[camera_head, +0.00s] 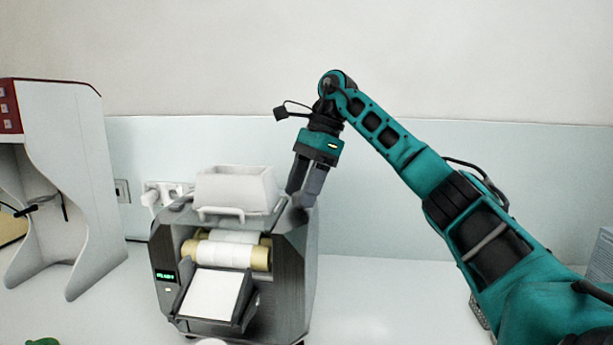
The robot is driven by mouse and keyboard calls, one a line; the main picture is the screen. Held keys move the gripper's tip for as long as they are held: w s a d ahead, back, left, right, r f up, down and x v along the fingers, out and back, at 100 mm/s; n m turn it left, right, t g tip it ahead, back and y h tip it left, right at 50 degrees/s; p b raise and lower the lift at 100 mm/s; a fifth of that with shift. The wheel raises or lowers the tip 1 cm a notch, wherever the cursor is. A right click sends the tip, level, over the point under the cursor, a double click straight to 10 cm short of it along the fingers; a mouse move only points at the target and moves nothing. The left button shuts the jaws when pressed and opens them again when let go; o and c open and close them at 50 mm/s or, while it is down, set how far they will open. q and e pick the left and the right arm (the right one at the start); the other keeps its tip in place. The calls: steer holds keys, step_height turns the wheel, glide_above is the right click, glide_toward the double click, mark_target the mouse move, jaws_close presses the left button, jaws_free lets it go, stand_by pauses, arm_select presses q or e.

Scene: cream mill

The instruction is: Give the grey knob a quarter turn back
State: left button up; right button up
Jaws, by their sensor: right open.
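The cream mill (295,285) is a dark grey machine with a white hopper on top, pale rollers and a sloping white front tray. My right gripper (302,199) points down at the mill's upper right edge, its two dark fingers apart. A small greyish shape (300,214) shows just below the fingertips and may be the grey knob. The fingers partly cover this spot, so I cannot tell its angle or whether they touch it. My left gripper is out of view.
A tall white machine with a red top (75,180) stands at the left. A wall socket (168,192) is behind the mill. A green thing (42,341) shows at the bottom left edge. The white counter (385,300) right of the mill is mostly clear.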

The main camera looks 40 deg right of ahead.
steer(key=v, duration=1.2)
steer(key=shift+d+r, duration=0.15)
steer(key=shift+r, duration=0.25)
stand_by(0.3)
stand_by(0.7)
